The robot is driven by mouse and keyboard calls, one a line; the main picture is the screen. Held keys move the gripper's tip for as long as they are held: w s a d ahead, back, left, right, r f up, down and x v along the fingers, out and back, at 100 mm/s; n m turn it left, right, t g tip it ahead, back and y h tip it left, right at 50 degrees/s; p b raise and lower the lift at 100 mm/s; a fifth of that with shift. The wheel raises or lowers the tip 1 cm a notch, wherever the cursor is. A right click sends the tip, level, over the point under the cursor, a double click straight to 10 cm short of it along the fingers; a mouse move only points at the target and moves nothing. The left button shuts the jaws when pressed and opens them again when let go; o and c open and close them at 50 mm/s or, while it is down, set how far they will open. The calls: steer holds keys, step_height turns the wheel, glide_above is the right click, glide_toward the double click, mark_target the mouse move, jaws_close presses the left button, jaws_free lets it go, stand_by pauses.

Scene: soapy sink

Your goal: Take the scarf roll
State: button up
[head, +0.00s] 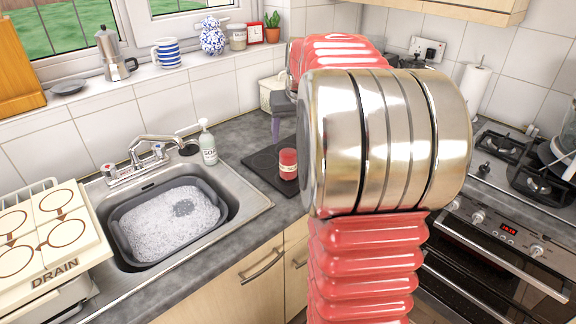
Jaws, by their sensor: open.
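The scarf roll (288,164) looks like a small upright red cylinder with a pale band around it. It stands on a dark mat (259,167) on the counter, right of the sink. My gripper (280,128) is just behind and above the roll, pointing down, and is partly hidden by my large red and metal arm. One greyish finger shows; the other is hidden. It is open, and the roll stands apart from it on the mat.
Left of the mat are a soap bottle (208,144), a tap (150,155) and a sink with a grey basin (124,238) of suds. A drain rack (52,280) is at far left. A hob (507,160) is at right. A cream container (270,91) stands behind my gripper.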

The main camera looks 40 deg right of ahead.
mark_target(289, 153)
steer(key=x, duration=0.8)
steer(key=shift+f, duration=0.25)
steer(key=shift+f, duration=0.1)
steer(key=shift+x, duration=2.6)
steer(key=shift+s+a, duration=0.15)
steer(key=shift+c, duration=0.5)
steer(key=c, duration=1.2)
steer(key=shift+o, duration=0.2)
step_height(289, 153, up, 10)
steer(key=shift+r, duration=0.1)
